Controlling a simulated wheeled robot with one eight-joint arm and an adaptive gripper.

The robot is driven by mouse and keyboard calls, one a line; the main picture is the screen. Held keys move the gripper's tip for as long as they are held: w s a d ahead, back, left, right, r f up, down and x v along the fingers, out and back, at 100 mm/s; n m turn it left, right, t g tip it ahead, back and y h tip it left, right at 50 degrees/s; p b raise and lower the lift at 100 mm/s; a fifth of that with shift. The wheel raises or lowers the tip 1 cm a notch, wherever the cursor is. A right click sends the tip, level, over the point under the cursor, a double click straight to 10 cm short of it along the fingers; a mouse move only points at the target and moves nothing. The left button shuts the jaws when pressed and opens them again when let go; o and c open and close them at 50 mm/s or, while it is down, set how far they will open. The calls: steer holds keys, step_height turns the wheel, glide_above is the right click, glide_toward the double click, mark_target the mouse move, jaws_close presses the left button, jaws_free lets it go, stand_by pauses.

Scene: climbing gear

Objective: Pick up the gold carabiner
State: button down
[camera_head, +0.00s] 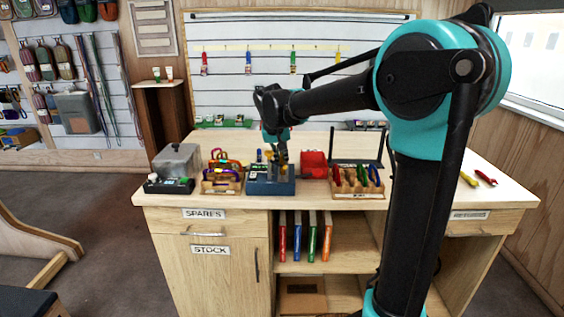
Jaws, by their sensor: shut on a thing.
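My gripper (281,157) is at the end of my arm, pointing down over the blue box (258,186) on the workbench. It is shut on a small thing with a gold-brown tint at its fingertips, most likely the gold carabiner. The thing is too small and too covered by the fingers for its outline to show. I cannot tell whether it still touches the blue box. Other small yellow and dark parts stand in or behind the box, close beside the fingers.
Left of the box is a wooden rack of coloured carabiners (222,187), then a grey lidded container (178,160). To the right are a red box (314,165) and a wooden rack of coloured tools (357,190).

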steer(key=shift+r, duration=0.1)
step_height(320, 180, up, 20)
stand_by(0.5)
steer(key=c, duration=2.2)
jaws_free()
jaws_close()
